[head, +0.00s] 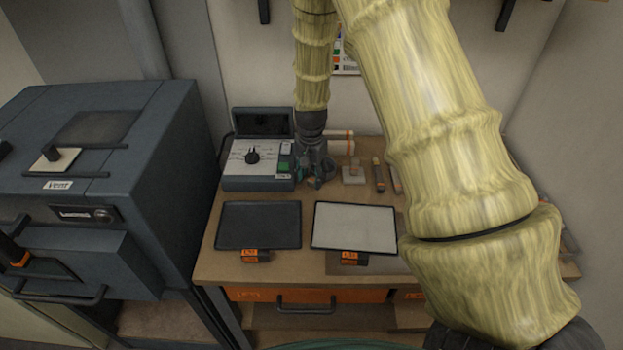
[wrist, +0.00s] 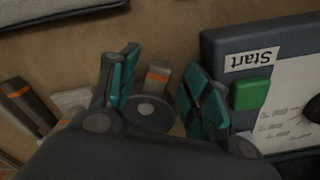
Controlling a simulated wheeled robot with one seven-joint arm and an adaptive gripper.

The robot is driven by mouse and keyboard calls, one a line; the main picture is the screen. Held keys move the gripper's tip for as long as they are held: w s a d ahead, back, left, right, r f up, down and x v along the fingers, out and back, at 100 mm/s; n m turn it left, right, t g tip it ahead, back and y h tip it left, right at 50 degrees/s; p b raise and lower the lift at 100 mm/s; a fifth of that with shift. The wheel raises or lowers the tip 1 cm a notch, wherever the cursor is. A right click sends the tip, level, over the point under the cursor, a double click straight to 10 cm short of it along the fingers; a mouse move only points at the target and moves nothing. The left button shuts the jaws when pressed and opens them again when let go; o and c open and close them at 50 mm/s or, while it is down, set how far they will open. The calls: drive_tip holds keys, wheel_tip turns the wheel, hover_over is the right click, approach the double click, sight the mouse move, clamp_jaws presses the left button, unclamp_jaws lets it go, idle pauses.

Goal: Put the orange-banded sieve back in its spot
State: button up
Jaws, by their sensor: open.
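What looks like the orange-banded sieve (wrist: 150,112) is a grey round piece with a pale handle crossed by an orange band. It lies low between the fingers of my gripper (wrist: 160,64) in the wrist view. My gripper is open, with teal pads on both sides of it. I cannot tell whether a pad touches it. In the head view my gripper (head: 318,178) hangs low over the bench, just right of the control box, and hides the sieve. I cannot make out the sieve's spot.
The control box (head: 256,182) stands close beside my gripper; its green button (wrist: 251,93) is near one finger. A white block (head: 354,173) and orange-banded tools (head: 379,177) lie to the right. A dark panel (head: 258,226) and a white panel (head: 354,228) lie in front.

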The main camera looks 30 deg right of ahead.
wheel_tip(320, 180, up, 10)
drive_tip(key=shift+r, duration=0.25)
